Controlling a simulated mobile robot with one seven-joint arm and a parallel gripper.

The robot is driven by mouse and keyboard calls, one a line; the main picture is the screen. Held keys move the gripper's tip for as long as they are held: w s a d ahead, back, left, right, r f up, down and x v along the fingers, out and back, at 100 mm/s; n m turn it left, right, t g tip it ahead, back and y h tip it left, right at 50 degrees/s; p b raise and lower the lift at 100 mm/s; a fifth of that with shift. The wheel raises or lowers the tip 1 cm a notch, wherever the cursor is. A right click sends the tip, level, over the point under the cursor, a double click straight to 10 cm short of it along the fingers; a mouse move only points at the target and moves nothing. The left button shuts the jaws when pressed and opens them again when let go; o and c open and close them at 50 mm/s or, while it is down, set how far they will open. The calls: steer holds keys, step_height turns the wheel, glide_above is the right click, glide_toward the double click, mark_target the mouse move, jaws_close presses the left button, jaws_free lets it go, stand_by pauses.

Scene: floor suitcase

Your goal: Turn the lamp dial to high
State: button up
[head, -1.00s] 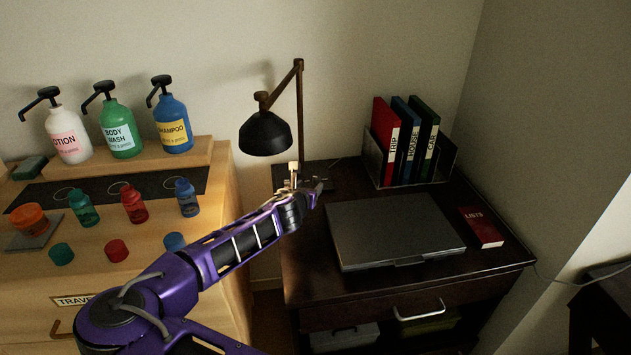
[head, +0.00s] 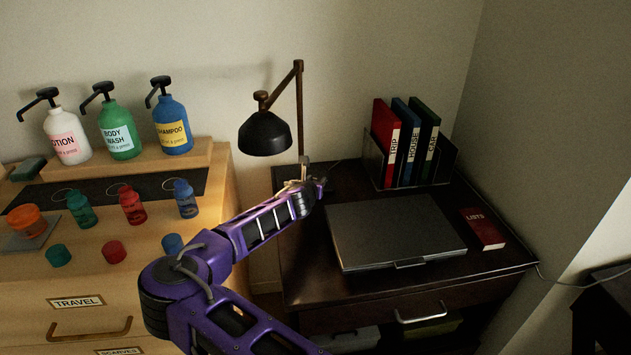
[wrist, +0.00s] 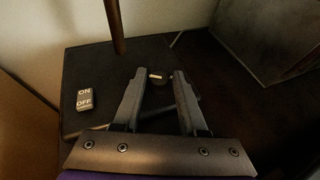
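The lamp (head: 265,134) stands at the back left of the dark desk, with a dark shade and a brown jointed pole. In the wrist view its dark base (wrist: 92,65) carries an ON/OFF switch (wrist: 85,98) to the left. A small dark round dial with a pale mark (wrist: 158,81) shows between and just beyond my fingertips. My gripper (wrist: 159,73) is open, its two fingers apart on either side of the dial as seen from the wrist; I cannot tell if they touch it. In the head view my gripper (head: 318,186) is at the lamp base, which my arm partly hides.
A closed grey laptop (head: 393,230) and a red LISTS book (head: 481,228) lie on the desk. Binders (head: 405,142) stand in a holder behind. To the left, a wooden dresser (head: 222,190) carries pump bottles and small travel bottles.

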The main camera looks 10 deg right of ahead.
jaws_close()
steer(key=shift+a+r, duration=0.1)
steer(key=shift+w+a+r+m+g+h+p, duration=0.1)
steer(key=shift+m+g+h+p, duration=0.3)
steer(key=shift+m+h+p, duration=0.3)
steer(key=shift+w+a+m+g+h+p, duration=0.15)
steer(key=shift+m+g+h+p, duration=0.25)
steer(key=shift+m+g+h, duration=0.55)
steer(key=m+h, duration=0.1)
steer(key=m+g+b, duration=0.1)
steer(key=m+g+h, duration=0.1)
steer(key=shift+w+f+m+h, duration=0.15)
steer(key=shift+f+m+h, duration=0.1)
steer(key=shift+h, duration=0.1)
steer(key=shift+m+g+h+b, duration=0.5)
steer(key=shift+m+g, duration=0.3)
steer(key=shift+g, duration=0.25)
steer(key=shift+w+a+m+g+h, duration=0.1)
steer(key=shift+m+g+h, duration=0.4)
steer(key=shift+m+g, duration=0.5)
